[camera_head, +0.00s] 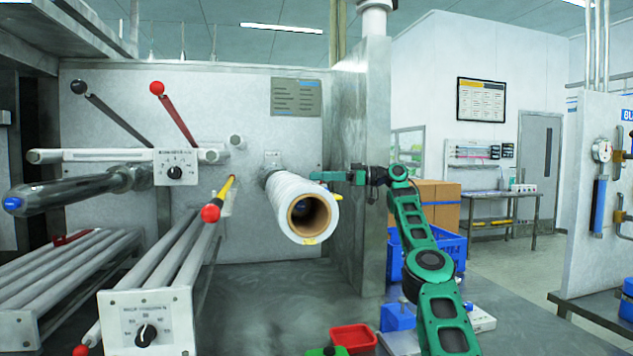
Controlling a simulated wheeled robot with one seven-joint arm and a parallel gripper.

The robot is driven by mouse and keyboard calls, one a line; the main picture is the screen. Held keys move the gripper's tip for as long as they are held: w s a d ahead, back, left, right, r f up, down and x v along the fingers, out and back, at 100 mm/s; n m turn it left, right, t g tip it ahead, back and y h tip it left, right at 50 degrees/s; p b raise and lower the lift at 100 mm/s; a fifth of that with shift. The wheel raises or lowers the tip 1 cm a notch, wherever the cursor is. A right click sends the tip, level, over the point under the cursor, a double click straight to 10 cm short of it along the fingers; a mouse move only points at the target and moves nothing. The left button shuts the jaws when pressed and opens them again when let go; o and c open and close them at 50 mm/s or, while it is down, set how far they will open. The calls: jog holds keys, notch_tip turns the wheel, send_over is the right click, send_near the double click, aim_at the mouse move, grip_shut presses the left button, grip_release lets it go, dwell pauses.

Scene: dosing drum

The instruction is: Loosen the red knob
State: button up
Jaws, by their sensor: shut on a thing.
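A red ball knob (210,213) is on the near end of a yellow rod, left of the white roll. Another red ball knob (156,88) tops a red lever on the upper left panel. A third red knob (80,350) shows at the lower left edge. The white roll (283,197), with a brown core, sits on a shaft from the wall. My gripper (318,176) points left at the roll's upper right edge, apart in the picture from all these red knobs. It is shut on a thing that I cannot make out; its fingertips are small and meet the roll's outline.
A metal column (362,170) stands behind my gripper. A dial box (148,322) and metal rollers (60,265) fill the lower left. A red tray (353,338) and blue bins (397,317) lie low in front. Open floor is at the right.

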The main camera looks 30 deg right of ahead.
jog(key=o, duration=0.9)
jog(key=shift+w+d, duration=0.1)
jog(key=shift+d, duration=0.3)
jog(key=shift+a, duration=0.15)
jog(key=shift+w+v, duration=0.2)
jog(key=shift+v, duration=3.6)
jog(key=shift+w+r, duration=0.1)
